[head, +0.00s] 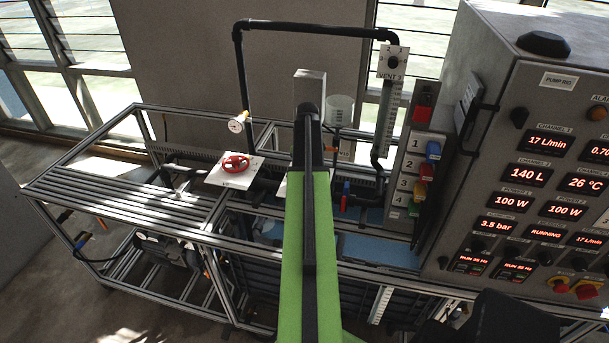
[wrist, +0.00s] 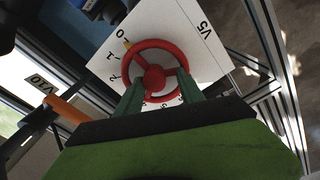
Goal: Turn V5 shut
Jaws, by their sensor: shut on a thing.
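The V5 handwheel (wrist: 154,77) is red and sits on a white plate (wrist: 205,62) marked V5, with a number scale beside the rim. A yellow mark on the rim lies close to the 0. My gripper (wrist: 161,92) has its two green fingers at the wheel's near side, shut on it. In the head view my arm hides the gripper and this wheel; only an edge of a white plate (head: 284,187) shows beside the arm.
Another red handwheel (head: 236,163) on a white plate stands left of my arm, near a round gauge (head: 237,124). A control cabinet (head: 480,150) stands at right. Black pipes rise behind.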

